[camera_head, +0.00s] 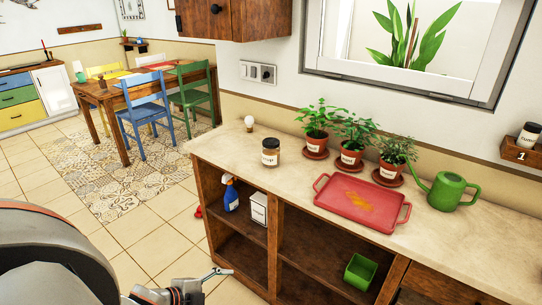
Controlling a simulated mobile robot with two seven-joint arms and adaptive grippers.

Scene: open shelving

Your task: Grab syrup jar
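A glass jar with a brown upper part and a pale label (270,152) stands upright on the left part of the counter. A second labelled jar (529,136) stands on a small wooden wall shelf marked 1 at the right edge. The labels are too small to read surely, so I cannot tell which is the syrup jar. My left gripper (218,273) shows at the bottom, in front of the shelving and well below both jars, touching neither. Its fingers are seen edge-on, so its opening is unclear. My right gripper is out of view.
On the counter (232,141) are a light bulb (249,123), potted plants (352,146), a red tray (362,202) and a green watering can (447,192). Shelves below hold a blue spray bottle (230,196), a white box (259,209) and a green container (360,271). Floor lies open at left.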

